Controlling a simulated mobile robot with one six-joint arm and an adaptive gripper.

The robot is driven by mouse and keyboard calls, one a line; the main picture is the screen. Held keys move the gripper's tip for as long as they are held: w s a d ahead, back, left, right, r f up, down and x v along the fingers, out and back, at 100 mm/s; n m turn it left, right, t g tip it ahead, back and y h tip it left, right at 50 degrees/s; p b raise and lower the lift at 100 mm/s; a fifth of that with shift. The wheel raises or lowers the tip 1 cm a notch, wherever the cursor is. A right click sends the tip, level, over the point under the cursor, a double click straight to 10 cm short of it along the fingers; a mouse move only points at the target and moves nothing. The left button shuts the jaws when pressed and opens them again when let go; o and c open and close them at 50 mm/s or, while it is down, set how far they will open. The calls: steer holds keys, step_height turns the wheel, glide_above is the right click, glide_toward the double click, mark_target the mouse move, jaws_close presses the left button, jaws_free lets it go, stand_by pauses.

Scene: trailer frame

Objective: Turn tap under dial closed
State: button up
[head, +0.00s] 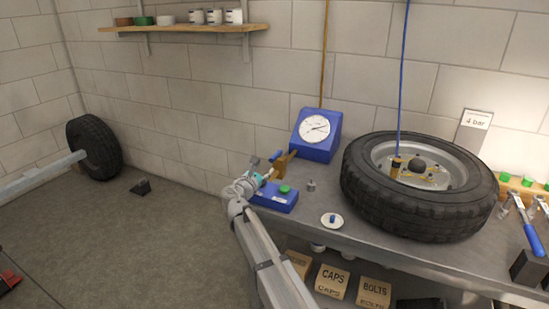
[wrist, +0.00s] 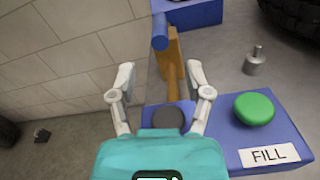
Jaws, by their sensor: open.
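The dial (head: 314,127) is a white gauge on a blue sloped housing at the back of the bench; only the housing's lower edge (wrist: 196,14) shows in the wrist view. The tap is a brass body (wrist: 175,48) with a blue handle (wrist: 160,32), in front and to the left of the housing. In the head view the tap (head: 282,162) is small and partly behind my gripper (head: 262,178). In the wrist view my gripper (wrist: 163,88) is open, its fingers apart with the lower brass stem between them in the picture. Contact cannot be told.
A blue box (head: 274,196) with a green button (wrist: 254,108) and a FILL label lies close right of my gripper. A small metal weight (wrist: 255,62) and a white dish (head: 332,221) stand nearby. A large tyre (head: 417,184) fills the bench's right.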

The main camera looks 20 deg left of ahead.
mark_target(275, 154)
steer(key=w, duration=0.9)
steer(key=shift+w+d, duration=0.35)
steer(key=shift+d, duration=0.05)
jaws_close()
